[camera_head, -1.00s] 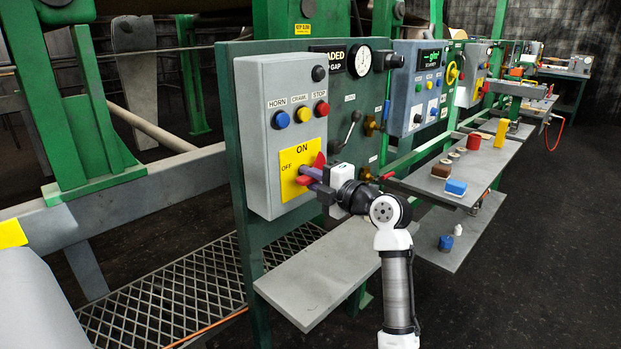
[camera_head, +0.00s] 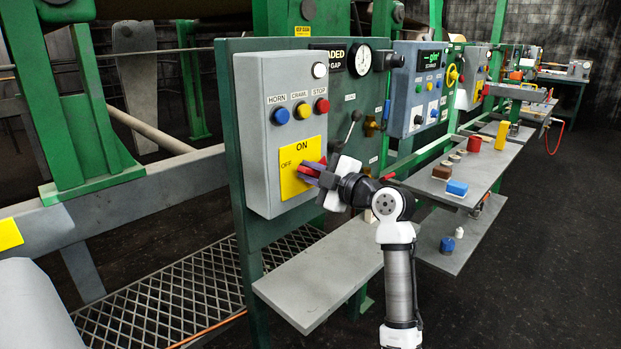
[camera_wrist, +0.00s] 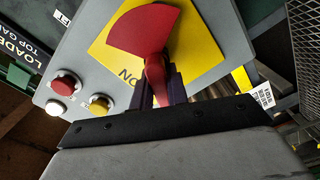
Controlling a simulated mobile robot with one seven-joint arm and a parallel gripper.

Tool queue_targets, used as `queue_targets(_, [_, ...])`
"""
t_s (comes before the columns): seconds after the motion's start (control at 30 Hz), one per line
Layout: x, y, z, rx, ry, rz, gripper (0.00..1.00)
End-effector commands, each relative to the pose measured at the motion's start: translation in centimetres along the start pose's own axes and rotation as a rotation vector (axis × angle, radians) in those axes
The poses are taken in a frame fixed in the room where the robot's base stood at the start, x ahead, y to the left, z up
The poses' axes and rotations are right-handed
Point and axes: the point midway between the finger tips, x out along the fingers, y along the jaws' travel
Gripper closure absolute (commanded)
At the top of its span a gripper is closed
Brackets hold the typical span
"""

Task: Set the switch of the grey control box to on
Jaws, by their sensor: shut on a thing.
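The grey control box (camera_head: 262,160) stands on a green panel left of centre in the head view. Its yellow plate (camera_head: 292,188) reads ON at the top and OFF at the left. The red switch (camera_head: 312,165) is mostly hidden there by my gripper (camera_head: 316,177). In the wrist view the red switch (camera_wrist: 143,30) shows a fan-shaped part and a narrow handle. My gripper (camera_wrist: 157,90) is shut on the handle, a finger on each side, close to the word ON. The small round lamp (camera_head: 319,70) at the box's top right is white.
Blue, yellow and red buttons (camera_head: 302,110) sit above the plate. A grey shelf (camera_head: 320,275) lies below the box. To the right, the panel carries a gauge (camera_head: 358,62) and a lever (camera_head: 350,128). A farther shelf holds a blue block (camera_head: 456,188) and other items.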

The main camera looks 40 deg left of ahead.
Motion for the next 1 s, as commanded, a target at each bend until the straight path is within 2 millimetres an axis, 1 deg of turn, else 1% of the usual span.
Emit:
queue_targets(0.7, [0.0, 1.1, 0.3, 0.681, 0.000, -0.002, 1.00])
queue_targets(1.0, [0.0, 1.3, 0.6, 0.915, 0.000, -0.002, 1.00])
